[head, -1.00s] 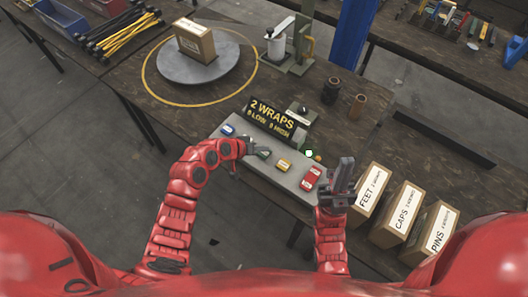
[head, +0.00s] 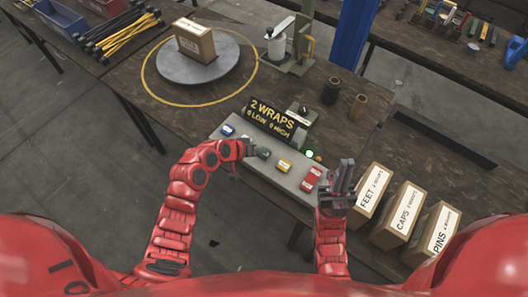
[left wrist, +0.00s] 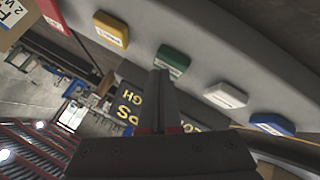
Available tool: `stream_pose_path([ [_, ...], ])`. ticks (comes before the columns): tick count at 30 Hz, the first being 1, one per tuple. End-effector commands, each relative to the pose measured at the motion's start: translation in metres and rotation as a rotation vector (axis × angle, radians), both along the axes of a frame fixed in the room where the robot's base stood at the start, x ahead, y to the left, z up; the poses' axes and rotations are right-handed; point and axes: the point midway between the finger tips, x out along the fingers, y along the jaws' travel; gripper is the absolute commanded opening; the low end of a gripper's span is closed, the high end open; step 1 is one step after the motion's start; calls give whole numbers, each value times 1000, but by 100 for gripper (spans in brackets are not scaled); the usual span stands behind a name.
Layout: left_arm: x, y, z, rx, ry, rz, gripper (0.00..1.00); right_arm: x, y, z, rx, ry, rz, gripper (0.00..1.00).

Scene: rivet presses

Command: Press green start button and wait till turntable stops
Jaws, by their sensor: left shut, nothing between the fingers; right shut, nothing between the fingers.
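The green start button (left wrist: 174,62) shows in the left wrist view, on the grey control panel (head: 296,178). My left gripper (head: 261,153) is shut and empty, with its fingertips right at the green button's near edge in the left wrist view (left wrist: 162,74). I cannot tell whether they touch it. In the head view the gripper hides the button. The grey turntable (head: 185,72) stands at the back left, inside a yellow ring, with a cardboard box (head: 196,42) on it. My right gripper (head: 345,172) is shut and empty, right of the panel.
The panel also has a blue button (head: 228,130), a white button (left wrist: 226,95), a yellow button (head: 284,166) and a red button (head: 311,178). A sign (head: 270,119) reads "2 WRAPS". A small green light (head: 309,154) glows. Labelled boxes (head: 404,217) stand at right.

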Motion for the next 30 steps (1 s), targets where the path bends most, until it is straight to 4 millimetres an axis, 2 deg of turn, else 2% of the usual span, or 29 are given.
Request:
stream_pose_path([
  [17,0,0,-4,0,1,-1,0,0,0,-3,0,0,0,0],
  [30,-1,0,15,-1,1,0,0,0,0,8,0,0,0,0],
])
